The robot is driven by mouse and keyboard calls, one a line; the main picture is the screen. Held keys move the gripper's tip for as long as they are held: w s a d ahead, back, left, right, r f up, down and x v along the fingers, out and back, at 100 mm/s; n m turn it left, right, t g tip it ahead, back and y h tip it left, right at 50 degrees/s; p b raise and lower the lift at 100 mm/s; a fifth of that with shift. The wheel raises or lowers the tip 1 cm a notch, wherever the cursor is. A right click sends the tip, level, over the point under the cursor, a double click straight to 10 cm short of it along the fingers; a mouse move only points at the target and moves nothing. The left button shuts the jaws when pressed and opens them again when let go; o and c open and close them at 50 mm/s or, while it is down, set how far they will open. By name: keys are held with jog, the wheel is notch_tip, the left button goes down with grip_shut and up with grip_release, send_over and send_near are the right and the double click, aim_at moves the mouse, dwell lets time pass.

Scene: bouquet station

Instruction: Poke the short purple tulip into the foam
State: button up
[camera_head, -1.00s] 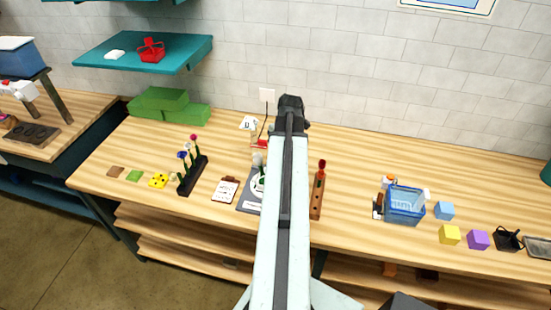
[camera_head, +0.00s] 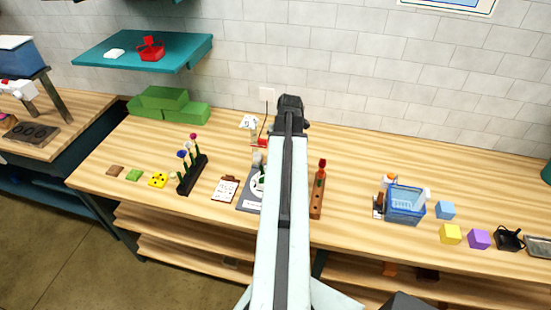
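A dark rack (camera_head: 190,176) stands left of centre on the wooden table with several short-stemmed flowers upright in it. I cannot tell which is the short purple tulip. My gripper (camera_head: 291,101) is at the end of my raised arm, in front of the wall, apart from the flowers. Its fingers are too dark and small to read. A grey tray (camera_head: 247,203) with a white round dish and some green is partly hidden behind my arm; I cannot tell whether it holds the foam.
A blue basket (camera_head: 405,207) and coloured cubes (camera_head: 450,234) are farther right. A teal shelf (camera_head: 140,55) hangs at upper left.

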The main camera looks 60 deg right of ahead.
jog(key=shift+w+a+f+b, duration=0.1)
jog(key=shift+w+f+b, duration=0.05)
jog(key=shift+f+b, duration=0.7)
jog(key=shift+w+f+b, duration=0.1)
jog(key=shift+f+b, duration=0.65)
jog(key=shift+f, duration=0.05)
dwell(2.3)
dwell(0.6)
jog(key=o, duration=0.9)
jog(key=shift+r, duration=0.1)
jog(key=shift+s+d+r+p, duration=0.1)
jog(key=shift+s+r+p, duration=0.1)
jog(key=shift+r+p, duration=0.9)
jog(key=shift+s+d+r+p, duration=0.1)
jog(key=shift+s+r+p, duration=0.05)
jog(key=shift+r+p, duration=0.9)
jog(key=shift+s+r+p, duration=0.2)
jog(key=shift+r+p, duration=0.8)
jog(key=shift+p, duration=0.1)
